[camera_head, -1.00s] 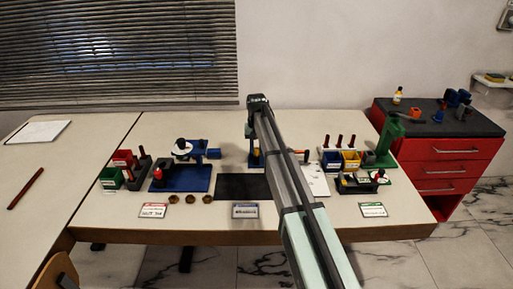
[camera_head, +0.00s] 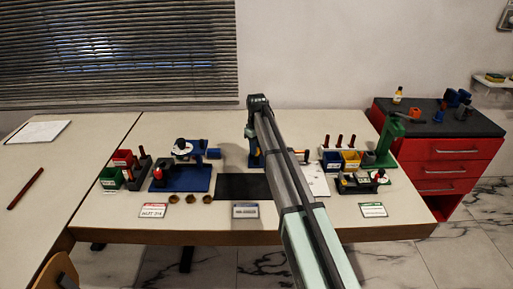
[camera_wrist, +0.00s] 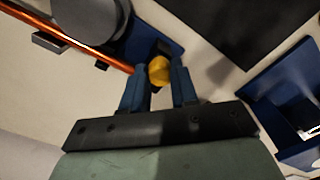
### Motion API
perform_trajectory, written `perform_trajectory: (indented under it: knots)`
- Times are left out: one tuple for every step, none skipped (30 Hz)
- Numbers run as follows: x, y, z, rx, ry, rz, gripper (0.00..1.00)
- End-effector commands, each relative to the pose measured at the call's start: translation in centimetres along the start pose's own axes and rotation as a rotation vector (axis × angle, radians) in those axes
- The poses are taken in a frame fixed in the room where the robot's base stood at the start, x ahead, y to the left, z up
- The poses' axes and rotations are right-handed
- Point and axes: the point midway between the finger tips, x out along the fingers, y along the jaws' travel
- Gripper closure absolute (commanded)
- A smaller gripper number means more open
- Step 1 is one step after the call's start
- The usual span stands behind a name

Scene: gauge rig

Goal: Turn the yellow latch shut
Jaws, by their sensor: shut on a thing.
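The yellow latch (camera_wrist: 159,70) shows in the wrist view as a small rounded yellow piece between the tips of my gripper (camera_wrist: 159,82). The two blue fingers stand on either side of it and are shut on it. The latch sits by a blue base (camera_wrist: 150,30). In the head view my arm hides most of this spot, and only a sliver of a blue part (camera_head: 255,159) shows beside the arm. The latch's turn angle cannot be told.
An orange-red rod (camera_wrist: 75,38) and a grey cylinder (camera_wrist: 88,15) lie close to my fingers. A black mat (camera_head: 240,187) lies to the left of my arm. A blue fixture (camera_head: 180,179) stands further left. Coloured bins (camera_head: 350,160) stand to the right.

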Motion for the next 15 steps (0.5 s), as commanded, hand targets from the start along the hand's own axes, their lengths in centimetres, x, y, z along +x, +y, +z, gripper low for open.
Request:
perform_trajectory:
  knots:
    - [-0.01,-0.01,0.05,-0.009,-0.001,0.0,1.0]
    - [-0.01,-0.01,0.05,-0.015,-0.001,0.0,1.0]
    - [-0.01,-0.01,0.05,-0.021,-0.001,0.0,1.0]
    - [-0.01,-0.01,0.05,-0.025,-0.001,0.0,1.0]
    - [-0.01,-0.01,0.05,-0.028,-0.001,0.0,1.0]
    - [-0.01,0.0,0.05,-0.031,-0.001,0.0,1.0]
    - [-0.01,0.0,0.05,-0.032,-0.001,0.0,1.0]
    - [-0.01,0.0,0.05,-0.033,-0.001,0.0,1.0]
    - [-0.01,0.0,0.05,-0.034,-0.001,0.0,1.0]
    - [-0.01,0.0,0.05,-0.034,-0.001,0.0,1.0]
    - [-0.01,0.0,0.05,-0.034,-0.001,0.0,1.0]
    - [-0.01,0.0,0.05,-0.034,-0.001,0.0,1.0]
    - [-0.01,0.0,0.05,-0.034,-0.001,0.0,1.0]
    - [-0.01,0.0,0.05,-0.034,-0.001,0.0,1.0]
    - [-0.01,0.0,0.05,-0.034,-0.001,0.0,1.0]
